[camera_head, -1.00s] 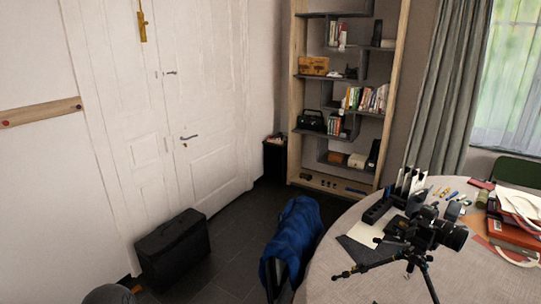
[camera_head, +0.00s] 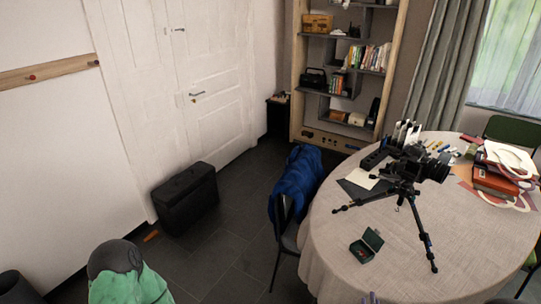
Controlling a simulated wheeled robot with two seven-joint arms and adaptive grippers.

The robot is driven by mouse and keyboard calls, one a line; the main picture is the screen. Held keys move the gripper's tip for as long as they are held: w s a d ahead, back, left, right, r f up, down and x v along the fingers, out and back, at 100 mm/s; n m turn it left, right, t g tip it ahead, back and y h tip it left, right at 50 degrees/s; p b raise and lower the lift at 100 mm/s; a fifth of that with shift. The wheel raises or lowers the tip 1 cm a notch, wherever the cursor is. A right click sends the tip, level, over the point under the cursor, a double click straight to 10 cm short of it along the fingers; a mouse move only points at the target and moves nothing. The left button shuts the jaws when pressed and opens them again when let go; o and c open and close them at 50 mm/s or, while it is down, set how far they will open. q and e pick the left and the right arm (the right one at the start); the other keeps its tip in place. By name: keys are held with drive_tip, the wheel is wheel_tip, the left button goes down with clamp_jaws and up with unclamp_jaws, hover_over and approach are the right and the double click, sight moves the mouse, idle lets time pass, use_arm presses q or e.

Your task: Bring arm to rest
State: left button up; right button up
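Only a small part of what seems to be my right gripper (camera_head: 371,298) shows at the bottom edge, over the near rim of the round table. Most of it is cut off, so its opening cannot be seen. My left gripper is not in view. The round table (camera_head: 330,240) has a pale cloth. A small open green box (camera_head: 367,245) lies on the cloth near the tripod's feet.
A blue garment (camera_head: 297,185) hangs on a chair left of the table. A black case (camera_head: 185,197) stands by the white door (camera_head: 205,75). A green object with a dark rounded top (camera_head: 125,275) is at lower left. Books (camera_head: 495,180) lie on the table's right.

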drive_tip(key=s+a+f+n+g+y, duration=0.2)
drive_tip(key=a+f+n+g+y, duration=0.55)
drive_tip(key=f, duration=0.85)
drive_tip(key=s+a+f+n+g, duration=0.7)
drive_tip(key=s+a+n+g, duration=0.1)
drive_tip(key=s+a+n, duration=0.2)
drive_tip(key=shift+s+a+g+y, duration=0.35)
drive_tip(key=shift+s+a, duration=0.35)
drive_tip(key=shift+s, duration=0.3)
drive_tip(key=shift+f, duration=0.1)
